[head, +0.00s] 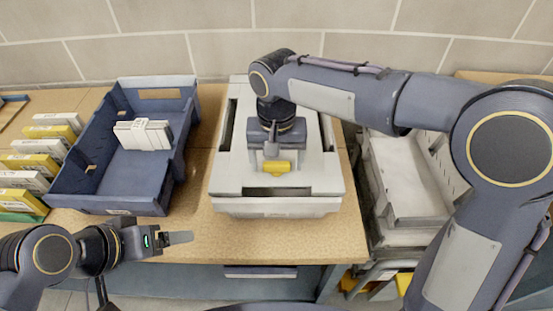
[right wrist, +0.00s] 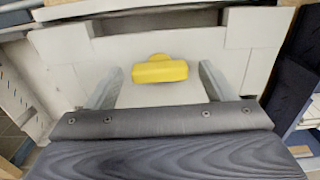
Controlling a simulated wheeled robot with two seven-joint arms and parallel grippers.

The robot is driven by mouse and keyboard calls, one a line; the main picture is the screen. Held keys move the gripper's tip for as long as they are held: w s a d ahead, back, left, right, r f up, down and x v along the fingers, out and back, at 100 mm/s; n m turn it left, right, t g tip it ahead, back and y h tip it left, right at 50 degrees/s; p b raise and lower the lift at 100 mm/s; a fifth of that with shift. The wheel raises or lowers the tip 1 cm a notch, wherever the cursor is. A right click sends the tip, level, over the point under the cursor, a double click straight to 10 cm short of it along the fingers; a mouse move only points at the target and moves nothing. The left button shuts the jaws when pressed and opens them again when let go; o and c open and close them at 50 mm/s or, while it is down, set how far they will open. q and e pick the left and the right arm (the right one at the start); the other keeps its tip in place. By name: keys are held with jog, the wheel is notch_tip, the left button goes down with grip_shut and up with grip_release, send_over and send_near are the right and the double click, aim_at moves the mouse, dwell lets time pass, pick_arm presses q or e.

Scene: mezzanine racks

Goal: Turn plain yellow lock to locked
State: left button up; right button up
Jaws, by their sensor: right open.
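The plain yellow lock (head: 277,167) sits on top of a white lidded box (head: 325,180) in the middle of the table. In the right wrist view the lock (right wrist: 160,69) shows as a yellow bar lying crosswise over a rounded yellow base. My right gripper (head: 272,155) points down over the box at the lock. Its fingers (right wrist: 158,80) stand apart on either side of the lock, with gaps between them and it. My left gripper (head: 180,238) is at the table's front edge, left of the box, seen side-on; I cannot tell its opening.
A blue crate (head: 105,200) with white cartons (head: 143,134) stands left of the box. Several yellow and white small boxes (head: 35,163) line the far left. A grey tray (head: 403,190) is at the right. Bare table (head: 205,240) shows in front.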

jog(key=shift+f, duration=0.1)
jog(key=c, duration=1.4)
